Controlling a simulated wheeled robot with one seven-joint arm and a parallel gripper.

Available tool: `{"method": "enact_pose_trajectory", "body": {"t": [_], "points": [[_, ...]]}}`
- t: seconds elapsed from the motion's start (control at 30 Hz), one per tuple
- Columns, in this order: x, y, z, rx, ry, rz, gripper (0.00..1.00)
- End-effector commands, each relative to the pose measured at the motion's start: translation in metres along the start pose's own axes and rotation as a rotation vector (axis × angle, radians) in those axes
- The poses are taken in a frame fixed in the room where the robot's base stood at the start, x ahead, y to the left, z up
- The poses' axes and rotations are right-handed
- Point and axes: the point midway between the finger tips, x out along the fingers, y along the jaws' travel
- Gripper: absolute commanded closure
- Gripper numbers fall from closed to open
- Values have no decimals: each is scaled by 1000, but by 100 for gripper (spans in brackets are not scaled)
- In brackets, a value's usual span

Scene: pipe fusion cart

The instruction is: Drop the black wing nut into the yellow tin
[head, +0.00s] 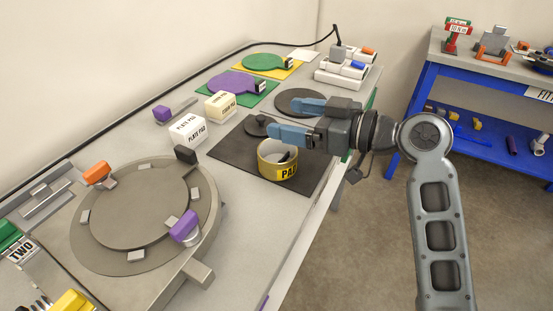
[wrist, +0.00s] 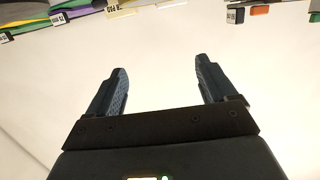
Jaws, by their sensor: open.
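The yellow tin (head: 278,171), with black lettering, stands upright on a dark mat (head: 235,158). A small dark piece (head: 286,157) shows inside its rim; it looks like the black wing nut, but its shape is too small to be sure. My gripper (head: 282,117) is open, with its blue fingers apart, above and just behind the tin in the head view. In the wrist view my gripper (wrist: 160,72) has nothing between its fingers. The tin does not show in the wrist view.
A black disc with a knob (head: 257,126) lies on the mat behind the tin. White and cream pad boxes (head: 188,129) stand to the left. A round grey fixture (head: 140,205) with coloured clamps fills the near bench. A blue bench (head: 470,120) stands at right.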

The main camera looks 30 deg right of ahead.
Motion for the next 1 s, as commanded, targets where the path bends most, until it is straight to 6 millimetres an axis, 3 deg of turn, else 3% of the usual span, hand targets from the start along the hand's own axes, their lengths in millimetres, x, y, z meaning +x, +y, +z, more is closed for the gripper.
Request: {"method": "enact_pose_trajectory", "body": {"t": [0.53,1.0], "points": [[-70,0,1,0,0,2,15],[-78,0,0,0,0,1,15]]}}
